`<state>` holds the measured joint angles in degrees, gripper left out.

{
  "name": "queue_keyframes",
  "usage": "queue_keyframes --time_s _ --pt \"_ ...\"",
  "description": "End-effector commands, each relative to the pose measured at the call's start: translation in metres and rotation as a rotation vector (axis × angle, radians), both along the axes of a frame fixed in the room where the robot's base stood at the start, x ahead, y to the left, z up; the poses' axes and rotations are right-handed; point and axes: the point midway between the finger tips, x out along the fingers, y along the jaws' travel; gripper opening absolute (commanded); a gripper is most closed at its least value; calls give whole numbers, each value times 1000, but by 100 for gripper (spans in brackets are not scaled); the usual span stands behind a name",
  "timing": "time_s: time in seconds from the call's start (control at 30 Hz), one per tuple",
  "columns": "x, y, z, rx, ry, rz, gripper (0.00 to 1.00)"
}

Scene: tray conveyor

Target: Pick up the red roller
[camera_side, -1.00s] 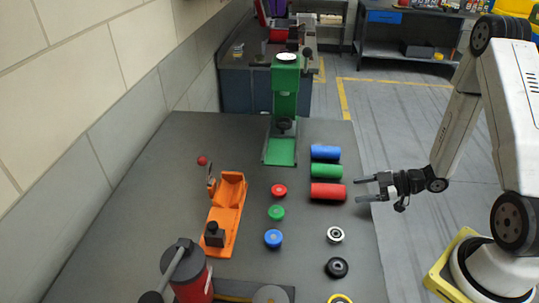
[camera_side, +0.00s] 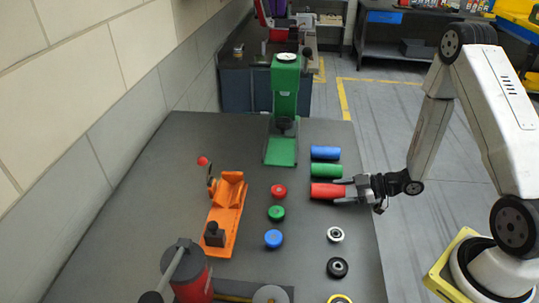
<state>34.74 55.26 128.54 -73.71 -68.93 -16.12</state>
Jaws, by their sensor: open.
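The red roller (camera_side: 324,191) lies on its side on the grey table near its right edge. It is the nearest of a row of lying rollers, with a green roller (camera_side: 326,171) and a blue roller (camera_side: 325,153) behind it. My gripper (camera_side: 343,191) reaches in from the right. Its jaws are open, with one finger at the far side and one at the near side of the red roller's right end. I cannot tell whether the fingers touch it. The right end of the roller is partly hidden by the fingers.
Red, green and blue caps (camera_side: 276,213) stand left of the rollers. Bearing rings (camera_side: 336,234) lie nearer the camera. A green press (camera_side: 285,110) stands at the back. An orange fixture (camera_side: 226,215) and a red cylinder device (camera_side: 190,275) are at left.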

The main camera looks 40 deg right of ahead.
Motion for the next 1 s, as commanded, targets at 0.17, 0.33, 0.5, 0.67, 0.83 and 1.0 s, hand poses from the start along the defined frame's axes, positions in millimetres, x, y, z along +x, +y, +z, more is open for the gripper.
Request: queue_keyframes --time_s 0.17,0.33,0.5,0.67,0.83,1.0 --pt "4 4 -2 0 0 -1 69" --pt "4 4 -2 0 0 -1 69" --pt "4 3 -2 -1 0 -1 69" --pt "4 3 -2 -1 0 -1 60" --pt "4 3 -2 0 0 -1 6" --pt "4 3 -2 1 -1 -1 0"
